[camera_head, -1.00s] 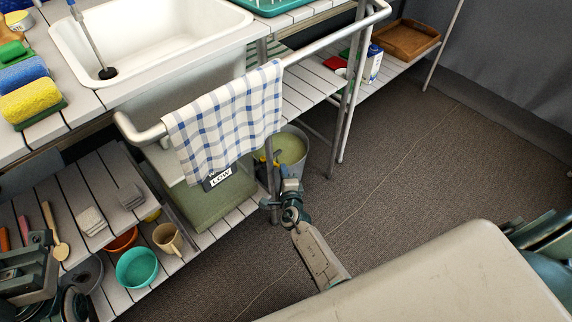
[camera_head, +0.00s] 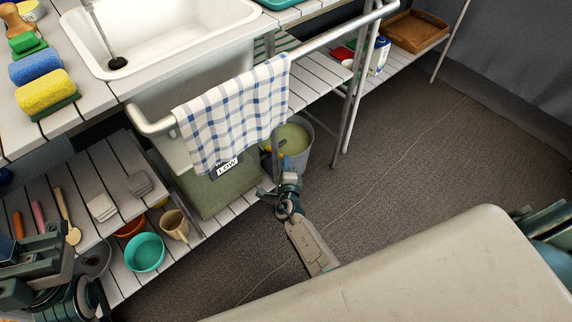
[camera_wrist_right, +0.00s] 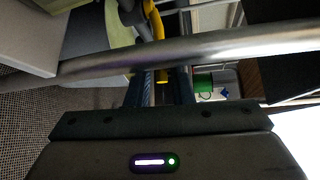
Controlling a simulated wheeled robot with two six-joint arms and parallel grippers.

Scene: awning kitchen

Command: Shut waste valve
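The waste valve seems to be the yellow handle (camera_wrist_right: 159,45) on a dark pipe in the right wrist view. Its lower end shows between the two fingers of my right gripper (camera_wrist_right: 158,78), which are apart; I see no clear contact. In the head view my right gripper (camera_head: 272,190) is low, by the towel's lower right corner and in front of the bucket. The valve is mostly hidden there by the towel. My left gripper (camera_head: 38,268) is at the lower left edge, over the low shelf; its fingers are not clear.
A metal rail (camera_head: 330,38) with a checked towel (camera_head: 232,110) runs before the white sink (camera_head: 160,30), and crosses close ahead in the wrist view. A bucket (camera_head: 300,160) of greenish liquid stands below. Open floor (camera_head: 420,150) lies right.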

